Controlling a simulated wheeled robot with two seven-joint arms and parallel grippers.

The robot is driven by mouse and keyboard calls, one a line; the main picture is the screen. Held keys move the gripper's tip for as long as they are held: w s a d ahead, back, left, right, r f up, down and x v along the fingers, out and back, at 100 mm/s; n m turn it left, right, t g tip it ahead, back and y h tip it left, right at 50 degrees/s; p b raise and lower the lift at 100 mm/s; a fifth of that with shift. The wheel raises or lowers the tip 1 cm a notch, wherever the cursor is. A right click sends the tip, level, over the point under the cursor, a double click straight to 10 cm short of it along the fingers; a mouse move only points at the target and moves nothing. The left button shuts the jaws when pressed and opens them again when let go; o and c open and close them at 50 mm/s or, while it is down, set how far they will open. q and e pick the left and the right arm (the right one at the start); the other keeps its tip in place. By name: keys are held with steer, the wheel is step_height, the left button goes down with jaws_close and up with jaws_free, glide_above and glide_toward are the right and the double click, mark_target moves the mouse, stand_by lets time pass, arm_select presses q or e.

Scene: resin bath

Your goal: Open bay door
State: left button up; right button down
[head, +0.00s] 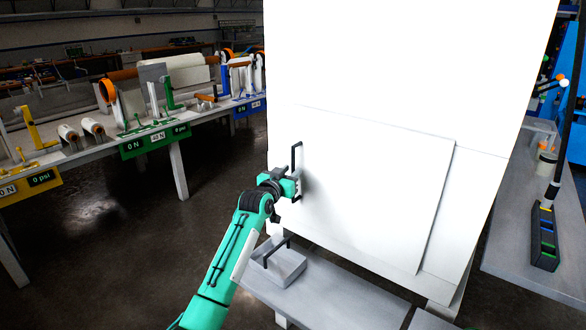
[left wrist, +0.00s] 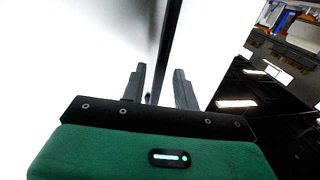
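The bay door (head: 380,195) is a white panel on the front of a tall white cabinet (head: 400,60). It appears shut against the cabinet. A dark upright bar handle (head: 297,156) is at the door's left edge. My left gripper (head: 294,186) is at the lower part of this handle. In the left wrist view, the dark handle bar (left wrist: 170,45) runs down between the two spread fingers of my left gripper (left wrist: 160,85), with gaps showing beside it. The handle's lower end is partly hidden by the gripper. My right gripper is not in view.
A grey bench (head: 345,290) stands below the door, with a grey box (head: 278,266) with a dark handle at its left. A side table (head: 520,265) with a dark organizer (head: 544,238) is at right. Workbenches with green signs (head: 155,141) stand left. Floor between is clear.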

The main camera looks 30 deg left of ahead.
arm_select(q)
steer(key=shift+w+a, duration=0.1)
steer(key=shift+w, duration=1.05)
steer(key=shift+c, duration=0.2)
